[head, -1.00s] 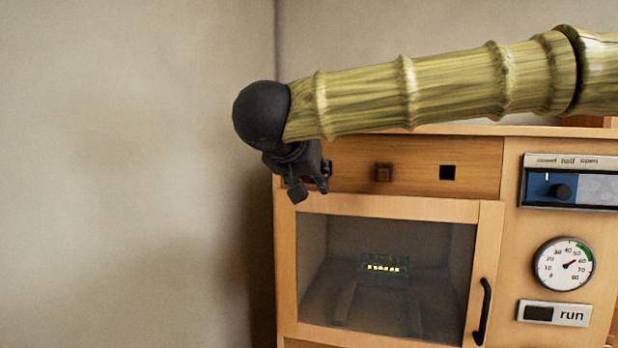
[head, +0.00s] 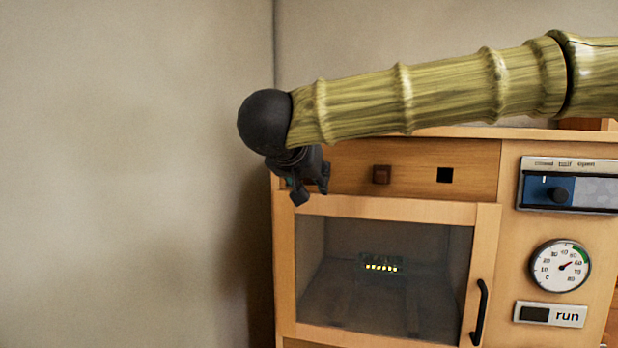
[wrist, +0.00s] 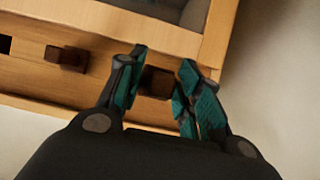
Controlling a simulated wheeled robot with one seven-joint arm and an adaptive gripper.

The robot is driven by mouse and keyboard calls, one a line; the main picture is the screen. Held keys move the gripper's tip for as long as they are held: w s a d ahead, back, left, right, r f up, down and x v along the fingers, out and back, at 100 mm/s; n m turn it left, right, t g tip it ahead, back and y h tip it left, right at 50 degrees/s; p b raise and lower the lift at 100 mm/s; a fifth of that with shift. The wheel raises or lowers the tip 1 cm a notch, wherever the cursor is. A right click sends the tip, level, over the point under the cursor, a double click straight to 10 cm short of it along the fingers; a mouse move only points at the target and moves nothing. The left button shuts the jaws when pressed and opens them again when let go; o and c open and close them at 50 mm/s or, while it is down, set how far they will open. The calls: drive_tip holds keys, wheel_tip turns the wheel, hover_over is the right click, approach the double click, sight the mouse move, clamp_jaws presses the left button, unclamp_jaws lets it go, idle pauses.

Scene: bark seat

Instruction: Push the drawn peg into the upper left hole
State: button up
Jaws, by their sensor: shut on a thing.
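A wooden panel (head: 415,160) runs across the cabinet above the glass door. My gripper (head: 312,188) is at the panel's left end and hides that part in the head view. In the wrist view, which is turned around, my gripper (wrist: 164,66) is shut on a dark brown square peg (wrist: 157,82) standing at the panel. How deep this peg sits in its hole cannot be told. A second brown peg (head: 382,174) sticks out of the panel to the right; it also shows in the wrist view (wrist: 67,58). Farther right is an empty black square hole (head: 445,175).
Below the panel is a glass door (head: 385,280) with a black handle (head: 480,312). A slider control (head: 567,185), a round dial (head: 560,266) and a run display (head: 550,314) are on the right. A bare wall (head: 130,170) stands left.

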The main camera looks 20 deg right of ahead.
drive_tip(key=shift+w+d+p, duration=0.4)
drive_tip(key=shift+w+p, duration=0.1)
drive_tip(key=shift+w, duration=0.05)
idle(0.4)
drive_tip(key=shift+w+p, duration=0.1)
drive_tip(key=shift+p, duration=0.4)
idle(0.8)
drive_tip(key=shift+w+d+p, duration=0.7)
drive_tip(key=shift+w, duration=0.3)
drive_tip(key=shift+w+d+p, duration=0.65)
drive_tip(key=shift+w+d, duration=0.05)
drive_tip(key=shift+w, duration=0.3)
idle(1.2)
drive_tip(key=o, duration=1.2)
